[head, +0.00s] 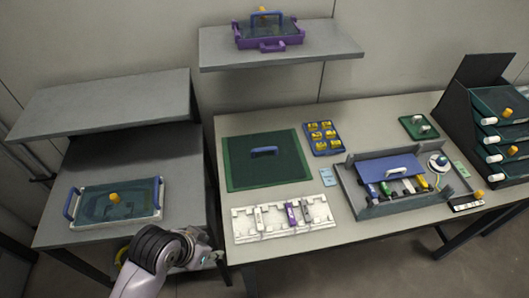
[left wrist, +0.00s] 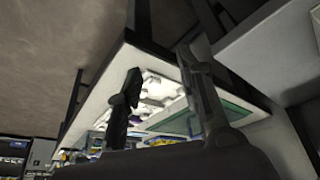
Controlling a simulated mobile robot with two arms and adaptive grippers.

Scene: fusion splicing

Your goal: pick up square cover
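A green square panel (head: 240,173) with a darker green middle and a blue handle (head: 265,151) lies flat at the left of the main table; it looks like the square cover. Part of its green edge also shows in the left wrist view (left wrist: 236,112), partly behind a finger. My left gripper (head: 207,250) is in front of the gap between the two tables, below and left of the panel and apart from it. In the left wrist view my left gripper (left wrist: 160,72) has its two dark fingers spread with nothing between them. My right gripper is not in view.
A white-rimmed tray (head: 75,225) with a yellow knob stands on the left table. A white rack (head: 270,230) is in front of the panel. A blue tray (head: 337,150), a grey bin (head: 375,212) and a dark drawer unit (head: 468,85) stand rightward. A purple case (head: 272,46) is on the shelf.

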